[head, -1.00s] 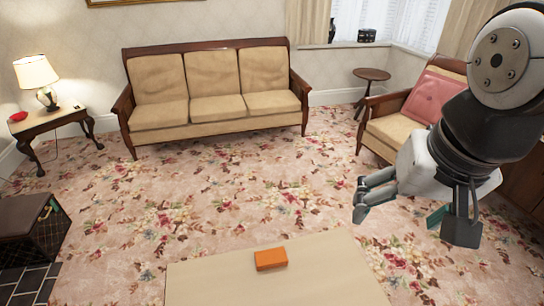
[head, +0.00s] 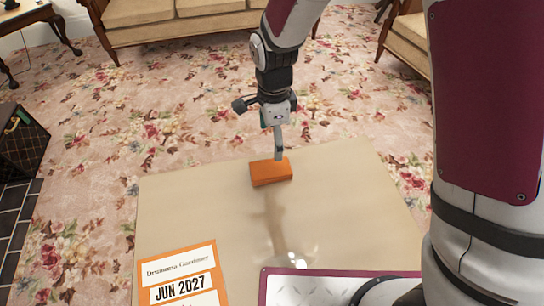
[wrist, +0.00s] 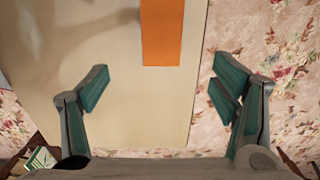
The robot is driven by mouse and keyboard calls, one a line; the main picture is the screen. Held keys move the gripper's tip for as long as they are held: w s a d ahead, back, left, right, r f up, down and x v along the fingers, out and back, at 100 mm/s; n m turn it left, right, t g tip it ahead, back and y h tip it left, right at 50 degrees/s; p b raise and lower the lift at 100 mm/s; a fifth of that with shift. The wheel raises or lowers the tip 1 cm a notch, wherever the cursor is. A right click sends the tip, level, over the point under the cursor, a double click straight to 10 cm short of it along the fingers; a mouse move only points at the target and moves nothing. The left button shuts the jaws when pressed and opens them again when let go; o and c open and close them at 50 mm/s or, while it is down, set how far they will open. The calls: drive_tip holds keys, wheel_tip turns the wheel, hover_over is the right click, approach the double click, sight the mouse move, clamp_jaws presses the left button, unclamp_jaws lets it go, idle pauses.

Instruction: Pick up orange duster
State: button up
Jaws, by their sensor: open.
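The orange duster (head: 270,173) is a small orange block lying on the beige tabletop (head: 200,205), near its far edge. In the wrist view the duster (wrist: 160,32) shows at the top middle, cut off by the frame's edge. My gripper (head: 278,158) points down at the duster's far side in the head view; its fingertips overlap the duster's back edge there. In the wrist view my gripper (wrist: 155,88) is open and empty, with green-padded fingers wide apart. The duster lies ahead of the fingertips, roughly between their lines. I cannot tell the gripper's height above the table.
An orange and white card reading JUN 2027 (head: 182,285) is at the front left of the tabletop. A sofa (head: 180,18) and an armchair (head: 405,45) stand beyond the floral carpet (head: 90,110). A dark crate (head: 20,140) stands at the left. The tabletop's middle is clear.

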drive_tip(key=b, duration=0.3)
hover_over(271, 168)
wheel_tip(271, 168, down, 9)
drive_tip(key=shift+d+r, duration=0.1)
drive_tip(key=shift+d, duration=0.05)
drive_tip(key=shift+a+f+b, duration=0.2)
drive_tip(key=shift+f+b, duration=1.1)
drive_tip(key=shift+f, duration=1.45)
drive_tip(key=c, duration=1.2)
